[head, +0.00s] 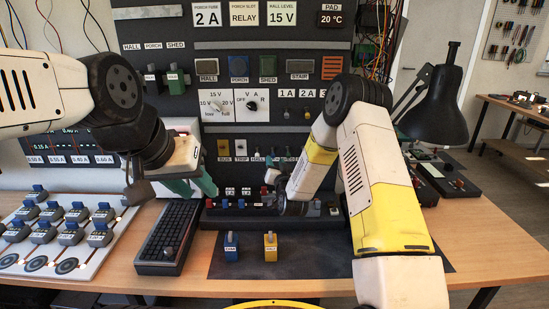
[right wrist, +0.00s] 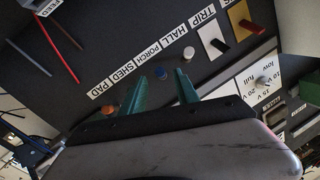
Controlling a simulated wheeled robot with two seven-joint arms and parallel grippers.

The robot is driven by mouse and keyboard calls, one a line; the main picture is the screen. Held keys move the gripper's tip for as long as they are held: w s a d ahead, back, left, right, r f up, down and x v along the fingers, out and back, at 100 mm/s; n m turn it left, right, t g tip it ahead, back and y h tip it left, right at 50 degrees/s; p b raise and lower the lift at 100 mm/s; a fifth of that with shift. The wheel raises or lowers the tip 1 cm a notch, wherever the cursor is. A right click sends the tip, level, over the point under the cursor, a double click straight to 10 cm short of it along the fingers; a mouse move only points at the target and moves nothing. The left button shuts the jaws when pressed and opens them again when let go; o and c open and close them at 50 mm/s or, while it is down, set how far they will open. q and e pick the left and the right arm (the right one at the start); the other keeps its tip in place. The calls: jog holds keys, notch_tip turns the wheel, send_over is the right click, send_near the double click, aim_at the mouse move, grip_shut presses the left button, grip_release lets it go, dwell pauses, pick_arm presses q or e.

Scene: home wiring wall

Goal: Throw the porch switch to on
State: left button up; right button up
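At the upper left of the head view are labels reading HALL, PORCH and SHED. The porch switch (head: 152,78) is a dark upright lever with a pale tag; its exact position is hard to read. The green shed lever (head: 176,82) is beside it; my left arm covers the hall one. My left gripper (head: 205,183) is low, well below these levers; its opening is unclear. My right gripper (right wrist: 162,88) is open at a lower row labelled TRIP, HALL, PORCH, SHED and PAD. A small blue cap (right wrist: 160,73) shows between its green fingertips, with nothing visibly gripped.
A white cap (right wrist: 188,53) and an orange cap (right wrist: 108,110) flank the right fingertips. A black keyboard (head: 168,232), a blue block (head: 231,246) and a yellow block (head: 270,246) are on the table. A black lamp (head: 437,105) stands right of my right arm.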

aim_at(273, 157)
jog(key=shift+w+a, duration=0.2)
jog(key=shift+w, duration=0.85)
jog(key=shift+w+a, duration=0.2)
jog(key=shift+w, duration=0.8)
grip_shut()
